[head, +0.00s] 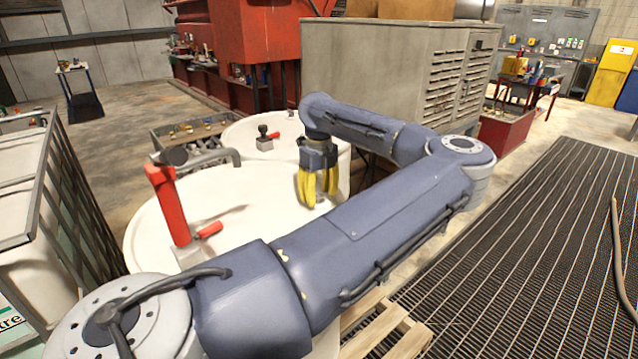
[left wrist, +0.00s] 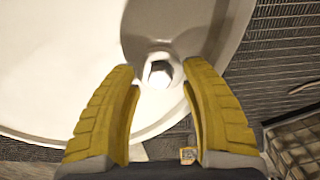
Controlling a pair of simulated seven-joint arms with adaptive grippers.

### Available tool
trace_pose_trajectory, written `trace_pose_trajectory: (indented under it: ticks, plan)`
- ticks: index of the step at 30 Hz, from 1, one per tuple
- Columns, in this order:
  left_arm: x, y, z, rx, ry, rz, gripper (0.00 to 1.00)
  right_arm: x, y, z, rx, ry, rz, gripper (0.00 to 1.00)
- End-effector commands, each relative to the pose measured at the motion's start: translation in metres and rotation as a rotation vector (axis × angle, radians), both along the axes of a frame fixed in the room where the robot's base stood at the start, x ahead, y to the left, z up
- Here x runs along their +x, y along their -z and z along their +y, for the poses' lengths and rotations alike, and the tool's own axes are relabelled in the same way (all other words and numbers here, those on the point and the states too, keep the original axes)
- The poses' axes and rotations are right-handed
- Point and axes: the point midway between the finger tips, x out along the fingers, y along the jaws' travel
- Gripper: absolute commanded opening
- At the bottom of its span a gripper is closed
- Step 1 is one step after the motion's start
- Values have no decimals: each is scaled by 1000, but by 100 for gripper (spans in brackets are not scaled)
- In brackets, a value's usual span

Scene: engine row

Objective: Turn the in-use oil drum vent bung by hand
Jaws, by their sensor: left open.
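The white oil drum lid (head: 235,240) fills the middle of the head view, partly hidden behind my left arm. The vent bung (left wrist: 160,73) shows in the left wrist view as a small pale hex plug near the drum's rim. My left gripper (head: 318,201), with yellow fingers, points down over the right side of the lid. In the left wrist view its open fingers (left wrist: 161,77) stand on either side of the bung, with gaps visible. In the head view the bung is hidden. My right gripper is not in view.
A red-handled pump with a curved spout (head: 168,205) stands on the lid at left. A second white drum (head: 235,138) with a small valve is behind. A grey cabinet (head: 375,85) stands beyond my arm. Dark grating (head: 540,230) and a wooden pallet (head: 390,335) lie at right.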

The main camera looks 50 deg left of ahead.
Motion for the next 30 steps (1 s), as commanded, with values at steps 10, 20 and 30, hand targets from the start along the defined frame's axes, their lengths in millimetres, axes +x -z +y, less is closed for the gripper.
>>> trace_pose_trajectory:
  ticks: [10, 20, 30]
  plan:
    - [1, -45, 0, 1, 0, -5, 45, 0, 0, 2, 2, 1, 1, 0]
    - [0, -97, 0, 1, 1, -3, 45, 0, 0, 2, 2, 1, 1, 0]
    - [0, -119, 0, 1, 0, -2, 45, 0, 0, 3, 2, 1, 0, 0]
